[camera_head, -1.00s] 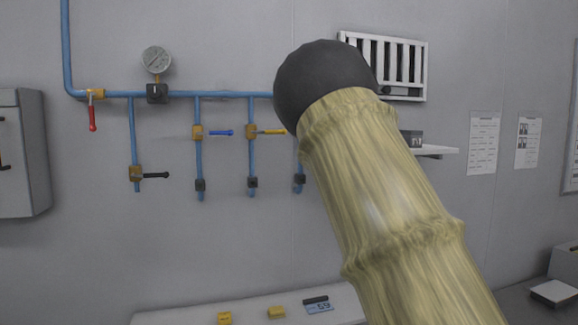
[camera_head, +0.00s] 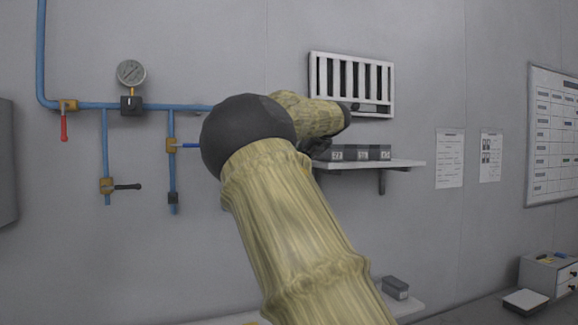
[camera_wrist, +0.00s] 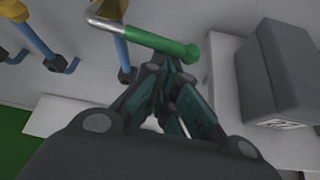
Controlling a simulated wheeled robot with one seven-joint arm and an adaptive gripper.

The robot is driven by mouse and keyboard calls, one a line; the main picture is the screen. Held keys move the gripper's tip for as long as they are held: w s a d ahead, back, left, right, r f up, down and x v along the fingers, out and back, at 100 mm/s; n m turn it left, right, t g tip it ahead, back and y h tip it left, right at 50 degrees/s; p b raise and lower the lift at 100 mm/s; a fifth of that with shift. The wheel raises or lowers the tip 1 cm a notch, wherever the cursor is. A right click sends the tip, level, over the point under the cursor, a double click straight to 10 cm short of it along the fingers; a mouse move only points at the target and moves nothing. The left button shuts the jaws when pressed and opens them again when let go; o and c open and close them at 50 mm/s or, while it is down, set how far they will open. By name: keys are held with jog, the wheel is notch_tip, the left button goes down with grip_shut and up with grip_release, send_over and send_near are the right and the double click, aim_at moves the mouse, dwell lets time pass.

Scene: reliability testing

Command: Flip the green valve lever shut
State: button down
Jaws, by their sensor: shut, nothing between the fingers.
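The green lever (camera_wrist: 178,48) shows in the wrist view, with a silver shank running left to an orange valve body (camera_wrist: 108,10) at the top edge. The lever lies roughly crosswise, sloping slightly down to the right. My gripper (camera_wrist: 165,72) is shut and empty, its fingertips right at the lever's green end. I cannot tell whether they touch it. In the head view my arm hides the green lever and its valve, and little of the gripper can be made out beside the shelf.
A white shelf (camera_head: 390,164) holds grey boxes (camera_head: 359,153), close to my arm; a grey box (camera_wrist: 279,68) fills the wrist view's right. Blue pipe (camera_head: 185,107) carries red (camera_head: 64,127), black (camera_head: 127,187) and blue (camera_head: 188,145) levers. A vent (camera_head: 375,85) is above the shelf.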

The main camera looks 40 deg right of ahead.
jog(key=shift+d+r+n+h+b, duration=0.3)
jog(key=shift+r+n+h, duration=0.3)
jog(key=shift+r+n, duration=0.15)
jog(key=shift+f, duration=0.1)
jog(key=s+a+r+b, duration=0.1)
jog(key=s+a+b, duration=0.1)
jog(key=s+b, duration=0.4)
jog(key=s, duration=0.3)
jog(key=shift+s+r, duration=0.15)
jog(key=shift+r, duration=0.05)
dwell(0.5)
jog(key=shift+a+f, duration=0.1)
dwell(0.4)
